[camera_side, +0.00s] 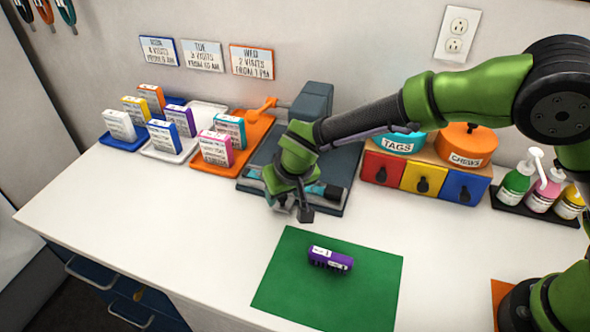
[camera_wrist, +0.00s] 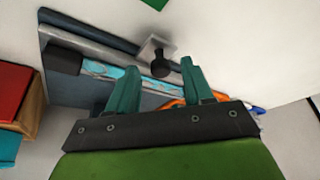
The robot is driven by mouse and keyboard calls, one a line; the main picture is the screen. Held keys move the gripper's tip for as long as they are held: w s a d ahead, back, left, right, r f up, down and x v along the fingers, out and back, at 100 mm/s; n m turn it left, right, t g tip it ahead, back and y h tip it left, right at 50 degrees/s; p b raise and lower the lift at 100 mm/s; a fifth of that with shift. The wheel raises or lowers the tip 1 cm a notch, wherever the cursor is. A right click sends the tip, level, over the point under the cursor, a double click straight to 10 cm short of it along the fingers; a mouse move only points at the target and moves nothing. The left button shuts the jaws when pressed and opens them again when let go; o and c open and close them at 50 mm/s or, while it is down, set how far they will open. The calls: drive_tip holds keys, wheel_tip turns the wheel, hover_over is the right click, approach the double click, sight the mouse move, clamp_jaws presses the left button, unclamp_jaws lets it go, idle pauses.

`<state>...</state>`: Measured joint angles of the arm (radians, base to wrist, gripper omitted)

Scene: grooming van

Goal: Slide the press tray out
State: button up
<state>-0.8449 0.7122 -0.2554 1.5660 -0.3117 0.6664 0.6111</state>
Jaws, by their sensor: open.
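The dark blue-grey press (camera_side: 345,160) stands against the wall at the back of the counter. Along its front lies the low press tray, with a grey rail and a teal patterned strip (camera_side: 316,188); the strip also shows in the wrist view (camera_wrist: 105,70). A dark knob on a pale plate (camera_wrist: 158,62) sticks out from the tray's front edge. My gripper (camera_side: 288,208) is over the press's front edge, fingers pointing down, and hides part of the tray in the side view. In the wrist view my gripper (camera_wrist: 155,75) is open, with the knob between the fingertips; contact cannot be told.
A green mat (camera_side: 285,290) with a purple brush-like block (camera_side: 330,258) lies in front. Orange (camera_side: 235,168), white and blue trays with small cards stand left. A drawer box (camera_side: 425,178) with round tins stands right. The counter's front left is clear.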

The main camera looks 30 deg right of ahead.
drive_tip(key=v, duration=1.6)
drive_tip(key=shift+s+r, duration=0.2)
drive_tip(key=shift+r, duration=0.05)
drive_tip(key=s+d+r+m+t, duration=0.1)
drive_tip(key=s+d, duration=0.4)
drive_tip(key=d, duration=0.3)
drive_tip(key=s+d+r+m+t+y, duration=0.1)
drive_tip(key=s+d+r, duration=0.1)
drive_tip(key=s+d, duration=0.3)
drive_tip(key=s+d+r+m+y, duration=0.1)
drive_tip(key=s+d, duration=0.4)
drive_tip(key=d, duration=0.8)
drive_tip(key=shift+r+m+t, duration=0.4)
drive_tip(key=shift+m, duration=0.1)
